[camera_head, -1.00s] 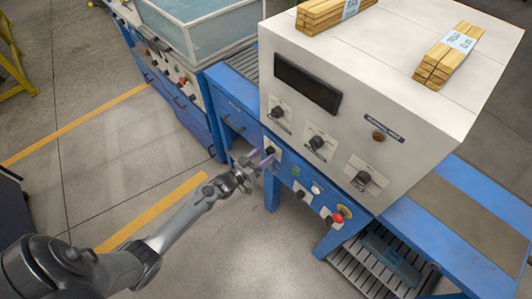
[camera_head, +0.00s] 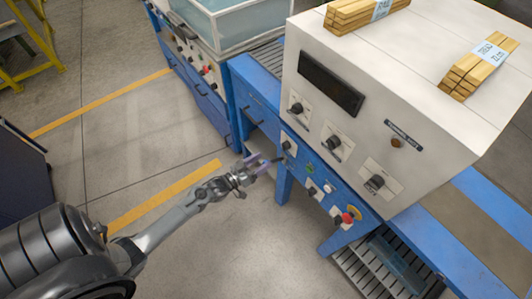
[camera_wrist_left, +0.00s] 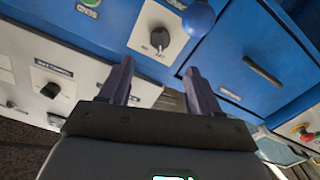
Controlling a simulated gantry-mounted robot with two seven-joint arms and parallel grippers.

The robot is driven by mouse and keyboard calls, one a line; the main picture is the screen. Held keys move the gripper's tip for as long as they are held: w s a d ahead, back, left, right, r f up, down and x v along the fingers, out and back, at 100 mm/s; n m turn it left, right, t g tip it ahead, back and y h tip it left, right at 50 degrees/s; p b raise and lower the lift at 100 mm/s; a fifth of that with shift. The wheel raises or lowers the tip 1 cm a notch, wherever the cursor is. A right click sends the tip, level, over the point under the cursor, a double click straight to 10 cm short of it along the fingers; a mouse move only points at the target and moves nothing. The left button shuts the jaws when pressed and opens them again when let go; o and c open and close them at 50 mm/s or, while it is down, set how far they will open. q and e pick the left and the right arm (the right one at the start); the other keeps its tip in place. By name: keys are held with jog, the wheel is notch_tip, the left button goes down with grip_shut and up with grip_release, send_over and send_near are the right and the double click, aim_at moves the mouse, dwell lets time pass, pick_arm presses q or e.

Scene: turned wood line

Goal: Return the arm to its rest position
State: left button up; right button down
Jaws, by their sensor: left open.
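My left gripper (camera_head: 262,164) reaches in from the left in the head view, in front of the blue machine front (camera_head: 310,175). It is open and empty. In the left wrist view its two purple fingers (camera_wrist_left: 157,90) stand apart with nothing between them. A rotary switch on a white plate (camera_wrist_left: 156,40) shows beyond the fingers, apart from them as far as I can tell. The same plate with a dark knob (camera_head: 288,146) is to the right of the gripper in the head view. My right gripper is not in view.
The white control box (camera_head: 420,100) with several knobs bears bundles of wood sticks (camera_head: 480,66). A red button (camera_head: 347,218) sits low on the blue front. A glass-sided tank (camera_head: 235,25) stands at the back. Bare floor (camera_head: 150,120) lies left of the machine.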

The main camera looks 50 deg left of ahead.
pick_arm(q)
jog(key=s+d+r+m+g, duration=0.1)
jog(key=s+d+r+g, duration=0.15)
jog(key=d, duration=0.55)
jog(key=s+d+r+m+g, duration=0.1)
jog(key=s+d+r+g, duration=0.2)
jog(key=d, duration=0.4)
jog(key=s+d+r+m+g+y, duration=0.1)
jog(key=s+r+g, duration=0.25)
jog(key=s, duration=0.35)
jog(key=s+r+m+g+y, duration=0.1)
jog(key=s+r+g, duration=0.1)
jog(key=s+g, duration=0.35)
jog(key=w+r+p+v, duration=0.1)
jog(key=w+p+v, duration=0.2)
jog(key=p+v, duration=1.2)
jog(key=w+r+p+v, duration=0.1)
jog(key=w+p+v, duration=0.2)
jog(key=p+v, duration=1.2)
jog(key=shift+d+r+p, duration=0.15)
jog(key=shift+d+p, duration=0.15)
jog(key=shift+p, duration=0.65)
